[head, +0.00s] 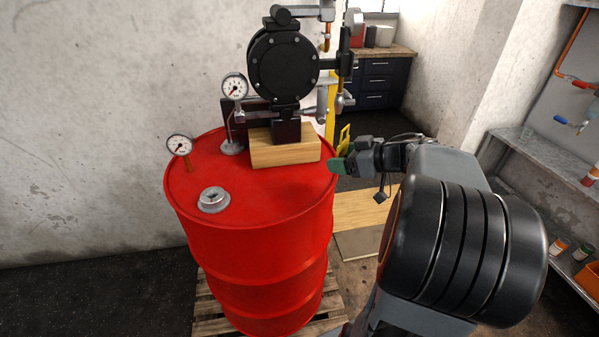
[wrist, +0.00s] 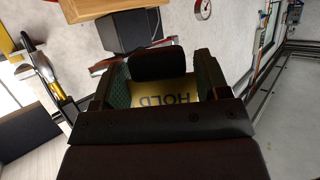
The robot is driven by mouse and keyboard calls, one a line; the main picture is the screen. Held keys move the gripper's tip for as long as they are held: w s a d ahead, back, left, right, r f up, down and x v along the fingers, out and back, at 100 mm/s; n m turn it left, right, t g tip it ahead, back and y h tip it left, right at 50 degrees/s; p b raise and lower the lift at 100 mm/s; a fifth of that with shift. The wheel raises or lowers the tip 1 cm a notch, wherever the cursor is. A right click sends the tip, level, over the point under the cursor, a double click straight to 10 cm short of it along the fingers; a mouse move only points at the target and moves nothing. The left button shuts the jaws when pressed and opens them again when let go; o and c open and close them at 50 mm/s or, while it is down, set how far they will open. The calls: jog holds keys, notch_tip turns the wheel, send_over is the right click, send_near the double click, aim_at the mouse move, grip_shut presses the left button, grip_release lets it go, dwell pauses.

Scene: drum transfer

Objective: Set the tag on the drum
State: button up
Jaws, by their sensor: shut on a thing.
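The red drum (head: 262,255) stands upright on a wooden pallet in the head view. The yellow tag (head: 344,137) is in my gripper (head: 345,162), at the right edge of the drum top. In the wrist view the tag (wrist: 178,98) sits between the green-lined fingers of my gripper (wrist: 160,84), with the upside-down word HOLD showing on it. The gripper is shut on the tag. A dark part of the gripper hides some of the tag. I cannot tell how far the tag is above the drum top.
A black pump (head: 283,65) stands on a wooden block (head: 284,150) at the drum's back right. Two gauges (head: 234,87) (head: 180,146) and a grey bung (head: 213,199) are on the left side. The front of the drum top is clear. Shelves (head: 545,160) stand at the right.

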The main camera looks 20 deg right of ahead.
jog(key=w+a+f, duration=0.3)
jog(key=w+f, duration=0.1)
jog(key=w, duration=0.4)
send_over(307, 180)
jog(key=f, duration=0.2)
jog(key=s+f, duration=0.1)
jog(key=f, duration=0.1)
jog(key=shift+d+f, duration=0.15)
jog(key=shift+d, duration=0.05)
jog(key=f, duration=0.1)
jog(key=w+f, duration=0.1)
jog(key=f, duration=0.1)
jog(key=shift+a+f+b, duration=0.15)
jog(key=shift+f+b, duration=0.05)
jog(key=shift+b, duration=0.1)
jog(key=shift+f, duration=0.35)
jog(key=shift+s+f, duration=0.1)
jog(key=o, duration=0.9)
